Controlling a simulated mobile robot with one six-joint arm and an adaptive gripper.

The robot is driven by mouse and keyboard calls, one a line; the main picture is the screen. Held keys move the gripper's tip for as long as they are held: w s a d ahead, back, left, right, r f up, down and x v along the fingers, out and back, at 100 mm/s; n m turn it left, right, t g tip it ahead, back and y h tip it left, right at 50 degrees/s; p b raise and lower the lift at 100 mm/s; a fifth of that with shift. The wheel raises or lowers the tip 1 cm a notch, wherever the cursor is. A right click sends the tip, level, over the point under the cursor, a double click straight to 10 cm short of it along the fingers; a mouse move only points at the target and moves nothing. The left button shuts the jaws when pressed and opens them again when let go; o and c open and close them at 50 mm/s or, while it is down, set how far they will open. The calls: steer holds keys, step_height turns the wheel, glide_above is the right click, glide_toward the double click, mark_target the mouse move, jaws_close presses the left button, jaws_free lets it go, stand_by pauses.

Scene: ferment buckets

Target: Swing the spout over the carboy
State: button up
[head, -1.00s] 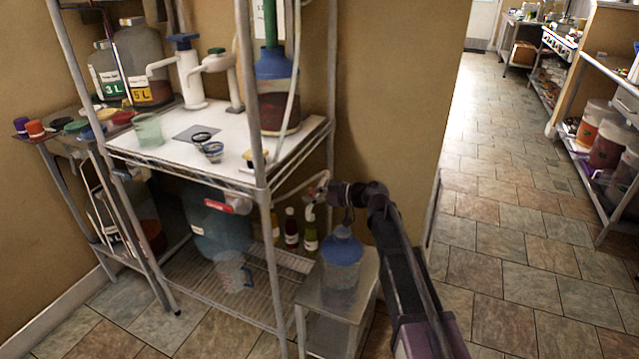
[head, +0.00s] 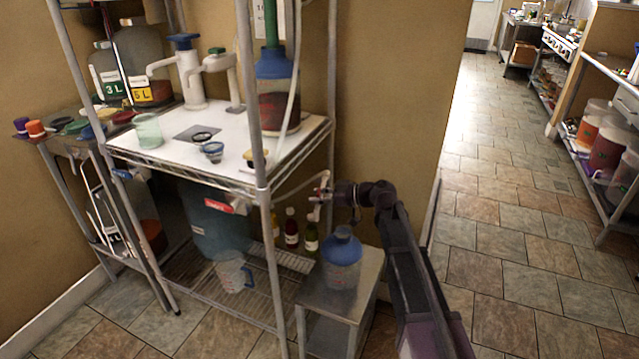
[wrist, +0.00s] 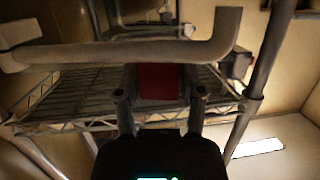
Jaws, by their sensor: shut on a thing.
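The spout (head: 315,212) is a pale bent pipe at the right side of the wire rack; its lower end shows above and left of the carboy's neck in the head view. In the wrist view the spout (wrist: 120,53) crosses in front of my gripper. My gripper (head: 328,191) is shut on a red tab, which lies between the fingertips (wrist: 160,92) in the wrist view. The carboy (head: 342,270) is a clear vessel with a blue top, upright on a small metal stand below my gripper. The exact gap between spout and carboy cannot be told.
The small stand (head: 368,268) is beside the wire rack, whose front post (head: 268,230) is close left of it. Several bottles (head: 291,230), a measuring jug (head: 233,273) and a teal bucket (head: 208,228) are under the white top. The tiled floor at right is clear.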

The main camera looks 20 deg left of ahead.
steer(key=shift+s+d, duration=0.15)
steer(key=shift+d, duration=0.3)
stand_by(0.3)
steer(key=shift+w+d+n+g, duration=0.2)
steer(key=shift+d+n+g, duration=0.35)
steer(key=shift+d, duration=0.2)
steer(key=shift+w+d, duration=0.1)
steer(key=shift+d, duration=0.05)
steer(key=shift+w+d+n+g, duration=0.2)
steer(key=shift+d+g, duration=0.1)
steer(key=shift+d, duration=0.1)
steer(key=shift+w+d+n+g, duration=0.1)
steer(key=shift+d+n+g, duration=0.05)
steer(key=shift+d+g, duration=0.15)
steer(key=shift+w+d+h, duration=0.1)
steer(key=shift+d+h, duration=0.1)
steer(key=shift+h, duration=0.1)
steer(key=shift+w+d+n+g, duration=0.4)
steer(key=shift+w+d+g, duration=0.1)
steer(key=shift+d, duration=0.2)
steer(key=shift+c, duration=0.2)
